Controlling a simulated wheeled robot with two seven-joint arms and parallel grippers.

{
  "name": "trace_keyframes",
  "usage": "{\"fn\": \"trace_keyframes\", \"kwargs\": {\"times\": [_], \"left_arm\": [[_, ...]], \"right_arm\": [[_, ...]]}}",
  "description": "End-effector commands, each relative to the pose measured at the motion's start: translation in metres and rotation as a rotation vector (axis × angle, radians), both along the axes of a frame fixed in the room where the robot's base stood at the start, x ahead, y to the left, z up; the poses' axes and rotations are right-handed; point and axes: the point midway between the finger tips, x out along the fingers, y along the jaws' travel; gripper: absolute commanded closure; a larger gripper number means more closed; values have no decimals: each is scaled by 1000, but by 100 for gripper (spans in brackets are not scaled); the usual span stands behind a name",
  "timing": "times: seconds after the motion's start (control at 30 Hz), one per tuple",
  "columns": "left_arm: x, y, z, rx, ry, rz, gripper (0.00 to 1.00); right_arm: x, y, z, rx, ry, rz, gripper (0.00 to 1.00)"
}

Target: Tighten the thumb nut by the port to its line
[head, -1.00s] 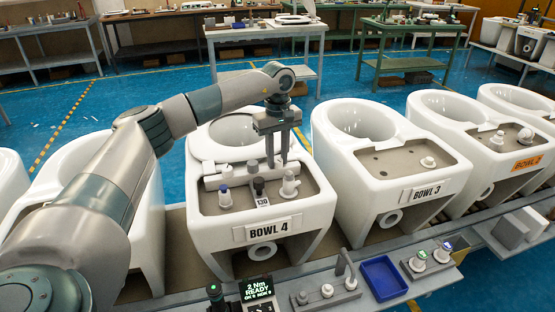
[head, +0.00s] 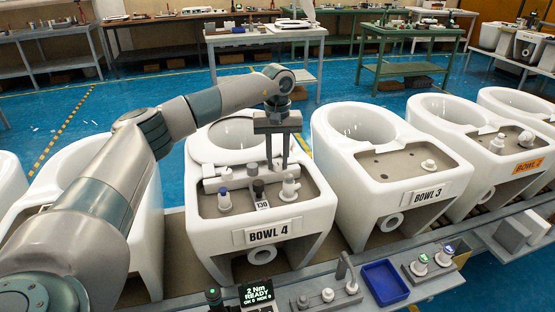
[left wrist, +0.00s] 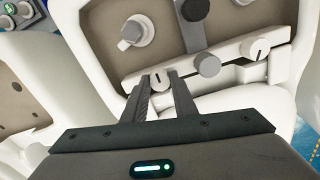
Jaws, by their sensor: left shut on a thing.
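My left gripper (head: 277,168) reaches down onto the grey deck of BOWL 4 (head: 240,212). In the left wrist view its two fingers (left wrist: 160,82) are closed around a small thumb nut (left wrist: 160,78) with a dark line on top, at one end of a white bar (left wrist: 228,62). A second lined nut (left wrist: 260,48) sits near the bar's other end, with a grey knob (left wrist: 207,64) between them. In the head view the fingers partly hide the held nut. A white fitting (head: 290,187) stands close by. I cannot tell which part is the port. My right gripper is not in view.
On the same deck stand a blue-capped post (head: 224,200), a black knob (head: 259,190) and a 130 tag (head: 262,205). In front are a display reading 2 Nm READY (head: 257,292), a blue tray (head: 384,281) and small fittings (head: 328,295). BOWL 3 (head: 395,170) stands to the right.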

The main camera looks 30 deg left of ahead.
Motion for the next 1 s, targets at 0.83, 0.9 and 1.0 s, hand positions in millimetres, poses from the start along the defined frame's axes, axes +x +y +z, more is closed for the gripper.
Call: {"fn": "trace_keyframes", "kwargs": {"times": [0.83,0.9,1.0], "left_arm": [[1,0,26,-1,-5,2,56],[1,0,37,0,-5,2,56],[1,0,55,1,-6,2,56]], "right_arm": [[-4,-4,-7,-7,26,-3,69],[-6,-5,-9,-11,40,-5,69],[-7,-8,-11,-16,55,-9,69]]}}
